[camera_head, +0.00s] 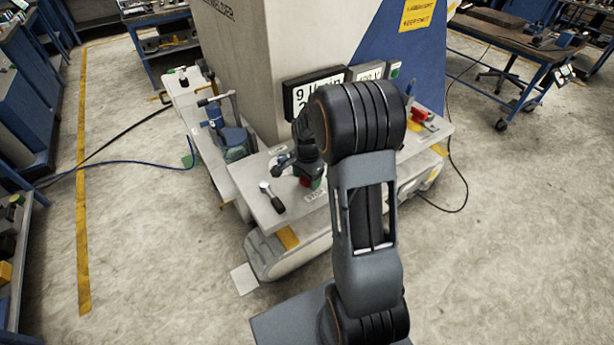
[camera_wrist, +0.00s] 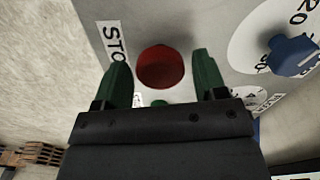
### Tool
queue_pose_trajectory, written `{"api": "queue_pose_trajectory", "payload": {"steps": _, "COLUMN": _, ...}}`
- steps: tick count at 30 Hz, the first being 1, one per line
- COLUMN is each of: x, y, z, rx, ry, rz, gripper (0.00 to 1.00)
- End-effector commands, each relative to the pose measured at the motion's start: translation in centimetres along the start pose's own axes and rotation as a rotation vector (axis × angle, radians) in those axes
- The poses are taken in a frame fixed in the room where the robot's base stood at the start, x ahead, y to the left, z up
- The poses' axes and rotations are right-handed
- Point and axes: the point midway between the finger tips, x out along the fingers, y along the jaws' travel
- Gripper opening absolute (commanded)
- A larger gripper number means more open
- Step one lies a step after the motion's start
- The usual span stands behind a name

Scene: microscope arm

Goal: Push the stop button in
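The red stop button (camera_wrist: 163,67) shows in the wrist view on a light grey panel (camera_wrist: 190,22), beside a label (camera_wrist: 114,45) whose visible letters read "STO". My gripper (camera_wrist: 163,75) has its two green fingers apart, one on each side of the button in the picture, with nothing held between them. I cannot tell whether the fingers touch the panel or how deep the button sits. In the head view my gripper (camera_head: 312,170) is at the machine's front ledge, and a bit of the red button (camera_head: 305,181) shows below it.
A blue knob (camera_wrist: 291,55) on a numbered dial is right of the button in the wrist view. In the head view a lever with a white knob (camera_head: 272,197) stands left of my gripper. Display boxes (camera_head: 316,88) are behind it, and a red part (camera_head: 420,114) lies further right.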

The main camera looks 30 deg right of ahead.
Motion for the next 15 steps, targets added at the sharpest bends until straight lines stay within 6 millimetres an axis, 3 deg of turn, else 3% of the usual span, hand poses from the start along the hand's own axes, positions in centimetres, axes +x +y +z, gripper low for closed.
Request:
{"api": "queue_pose_trajectory", "payload": {"steps": 10, "x": -0.2, "y": -0.1, "z": 0.0, "rx": 0.0, "ry": 0.001, "rz": -0.003, "gripper": 0.74}}
{"api": "queue_pose_trajectory", "payload": {"steps": 15, "x": -1.9, "y": -0.1, "z": -0.1, "rx": 0.0, "ry": 0.004, "rz": -0.006, "gripper": 0.74}}
